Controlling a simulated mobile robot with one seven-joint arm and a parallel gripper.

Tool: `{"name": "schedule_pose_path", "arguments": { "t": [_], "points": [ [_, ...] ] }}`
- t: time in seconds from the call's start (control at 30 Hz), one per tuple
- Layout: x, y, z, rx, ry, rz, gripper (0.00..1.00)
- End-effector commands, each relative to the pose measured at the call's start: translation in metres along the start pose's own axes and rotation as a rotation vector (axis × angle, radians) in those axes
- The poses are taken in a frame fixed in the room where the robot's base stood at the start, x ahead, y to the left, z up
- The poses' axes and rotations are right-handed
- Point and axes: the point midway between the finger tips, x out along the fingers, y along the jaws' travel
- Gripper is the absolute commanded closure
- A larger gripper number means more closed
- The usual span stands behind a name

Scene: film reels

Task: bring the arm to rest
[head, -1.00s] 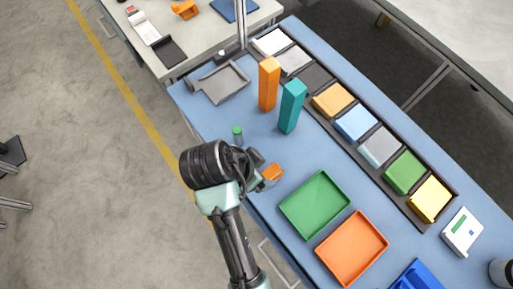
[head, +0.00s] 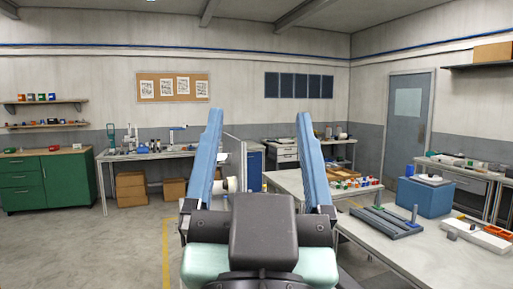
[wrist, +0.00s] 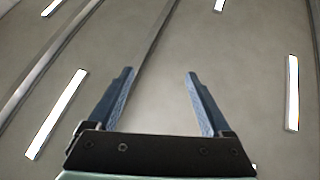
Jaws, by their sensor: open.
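My gripper (head: 260,114) is raised in the middle of the head view, with its two blue fingers pointing up. The fingers stand wide apart with nothing between them. The wrist view also shows my gripper (wrist: 160,74) open and empty, against a grey ceiling (wrist: 160,100) with bright strip lights. The fingers touch nothing in either view.
A grey worktop (head: 400,240) with a grey rack (head: 385,221) and a blue box (head: 425,196) is at the right. A green cabinet (head: 48,183) stands at the far left. Open floor (head: 100,250) lies to the left.

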Motion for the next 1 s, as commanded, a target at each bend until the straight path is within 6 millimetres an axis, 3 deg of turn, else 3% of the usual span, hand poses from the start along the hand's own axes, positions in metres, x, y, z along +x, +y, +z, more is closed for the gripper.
{"name": "schedule_pose_path", "arguments": {
  "t": [0.03, 0.1, 0.2, 1.0],
  "points": [
    [-0.001, -0.003, -0.024, -0.02, 0.071, -0.01, 0.16],
    [-0.003, -0.005, -0.043, -0.043, 0.131, -0.017, 0.16],
    [-0.005, -0.006, -0.055, -0.057, 0.17, -0.021, 0.16],
    [-0.005, -0.006, -0.054, -0.058, 0.168, -0.021, 0.16]
  ]
}}
